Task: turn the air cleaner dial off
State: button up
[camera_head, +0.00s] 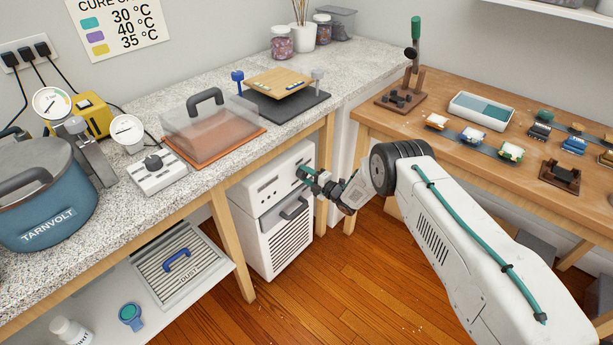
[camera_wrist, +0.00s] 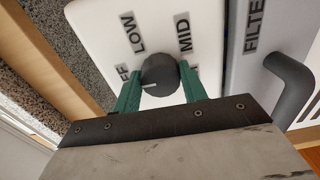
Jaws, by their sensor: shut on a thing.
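The air cleaner (camera_head: 262,222) is a white box under the stone counter with a slotted front and a dark handle. Its dark round dial (camera_wrist: 158,70) shows in the wrist view, with LOW and MID labels above it. A label ending in "FF" is partly hidden at its left, and another by the right finger is mostly covered. A short pale mark on the dial points left, slightly downward. My gripper (camera_head: 306,174) reaches the upper front of the cleaner. In the wrist view its green fingers (camera_wrist: 159,77) are shut on the dial, one on each side.
The counter's wooden leg (camera_wrist: 50,60) is close at left in the wrist view. The cleaner's FILTER panel and curved handle (camera_wrist: 292,88) are close at right. A wooden workbench (camera_head: 460,88) with casting pieces stands right. The floor (camera_head: 345,270) before the cleaner is clear.

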jog(key=shift+f+n, duration=0.1)
jog(key=shift+n, duration=0.2)
dwell(0.4)
jog(key=o, duration=1)
jog(key=v, duration=0.8)
